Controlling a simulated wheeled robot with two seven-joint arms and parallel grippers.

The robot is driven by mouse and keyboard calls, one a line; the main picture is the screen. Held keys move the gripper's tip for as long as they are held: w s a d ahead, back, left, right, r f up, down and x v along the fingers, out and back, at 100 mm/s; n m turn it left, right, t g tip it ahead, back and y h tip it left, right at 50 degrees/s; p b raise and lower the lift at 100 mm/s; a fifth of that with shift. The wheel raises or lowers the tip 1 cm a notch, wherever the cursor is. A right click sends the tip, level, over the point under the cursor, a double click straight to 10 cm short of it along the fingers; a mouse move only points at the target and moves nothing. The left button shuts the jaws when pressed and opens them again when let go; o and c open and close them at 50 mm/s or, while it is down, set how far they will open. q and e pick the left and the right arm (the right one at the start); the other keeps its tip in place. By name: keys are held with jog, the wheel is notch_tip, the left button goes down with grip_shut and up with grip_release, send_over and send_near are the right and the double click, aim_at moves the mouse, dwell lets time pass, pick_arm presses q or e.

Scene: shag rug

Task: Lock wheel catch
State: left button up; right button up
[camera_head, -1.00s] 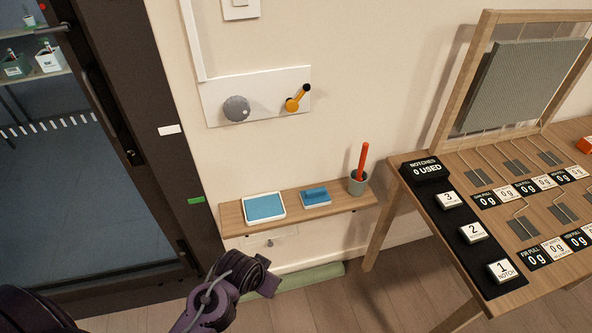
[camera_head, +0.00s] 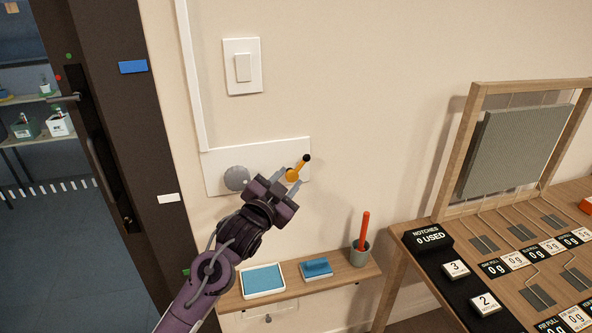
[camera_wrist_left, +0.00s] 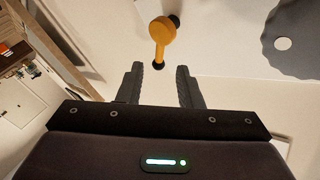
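A yellow-orange lever (camera_head: 293,174) with a black knob at its upper right end is mounted on a white wall plate (camera_head: 214,185). A round grey wheel (camera_head: 237,178) sits on the same plate to its left. My left gripper (camera_head: 284,177) is raised in front of the plate, its fingers pointing at the lever. In the left wrist view the gripper (camera_wrist_left: 160,72) is open, and the lever (camera_wrist_left: 161,37) shows just beyond the fingertips, its dark end roughly in line with the gap. I cannot tell whether they touch. The grey wheel (camera_wrist_left: 290,40) is at the right there. My right gripper is not in view.
A light switch (camera_head: 242,67) is above the plate. Below, a small wooden shelf (camera_head: 340,273) holds a blue-topped tray (camera_head: 263,280), a blue block (camera_head: 316,267) and a cup (camera_head: 359,254) with a red stick. A dark door frame stands left, a wooden table right.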

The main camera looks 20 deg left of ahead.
aim_at(299, 167)
pick_arm(q)
jog(key=w, duration=0.5)
jog(key=shift+w+d+p, duration=0.15)
jog(key=shift+d+p, duration=0.15)
jog(key=shift+p, duration=0.05)
grip_shut()
